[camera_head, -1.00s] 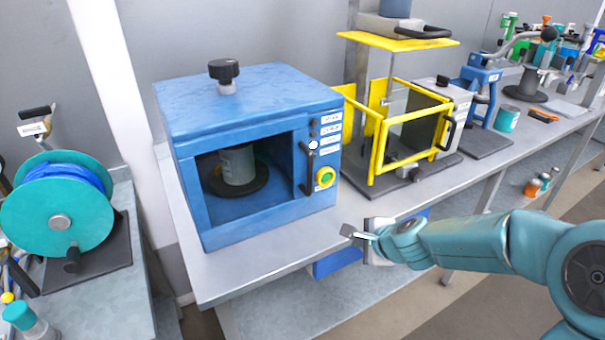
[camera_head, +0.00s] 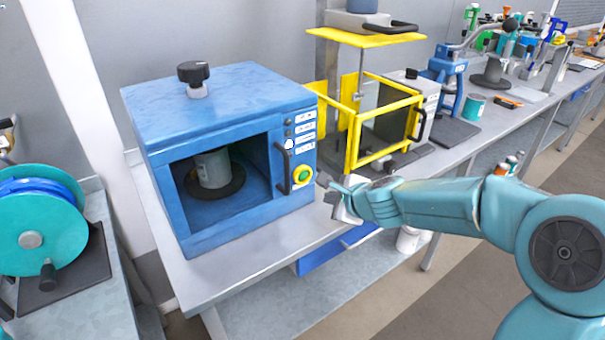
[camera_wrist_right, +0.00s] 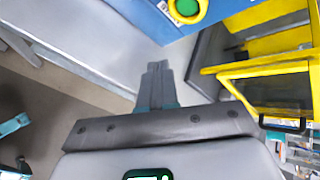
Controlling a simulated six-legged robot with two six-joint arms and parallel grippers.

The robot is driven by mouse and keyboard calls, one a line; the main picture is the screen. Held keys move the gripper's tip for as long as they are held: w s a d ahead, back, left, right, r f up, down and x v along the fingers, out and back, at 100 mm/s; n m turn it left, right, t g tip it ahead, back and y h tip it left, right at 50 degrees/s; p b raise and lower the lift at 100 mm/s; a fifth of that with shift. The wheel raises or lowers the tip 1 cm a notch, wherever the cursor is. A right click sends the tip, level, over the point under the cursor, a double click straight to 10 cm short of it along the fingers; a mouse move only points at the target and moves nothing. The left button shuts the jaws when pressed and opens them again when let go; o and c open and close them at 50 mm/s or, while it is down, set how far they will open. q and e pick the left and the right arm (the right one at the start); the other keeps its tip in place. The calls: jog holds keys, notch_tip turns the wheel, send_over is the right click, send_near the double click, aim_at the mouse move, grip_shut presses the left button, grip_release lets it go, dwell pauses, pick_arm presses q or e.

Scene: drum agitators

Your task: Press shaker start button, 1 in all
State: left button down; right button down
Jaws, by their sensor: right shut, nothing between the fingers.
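The blue shaker (camera_head: 220,150) stands on the bench with its front opening facing me and a grey can (camera_head: 212,168) inside on a dark round plate. Its start button (camera_head: 303,174) is green with a yellow ring, low on the right of the front panel. The button also shows at the top of the right wrist view (camera_wrist_right: 187,8). My right gripper (camera_head: 324,183) is shut and empty, just right of the button, with a small gap that is hard to judge. In the right wrist view its fingertips (camera_wrist_right: 157,68) point toward the blue front, below the button. My left gripper is not in view.
A yellow-framed machine (camera_head: 385,130) stands right of the shaker, close to my right gripper. A dark handle (camera_head: 283,168) sticks out left of the button. The bench front (camera_head: 235,275) is clear. A teal reel (camera_head: 40,215) stands on the left bench.

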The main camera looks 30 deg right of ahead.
aim_at(302, 175)
jog(key=w+p, duration=0.3)
jog(key=w, duration=0.4)
jog(key=shift+a, duration=0.3)
dwell(1.7)
jog(key=shift+w, duration=0.4)
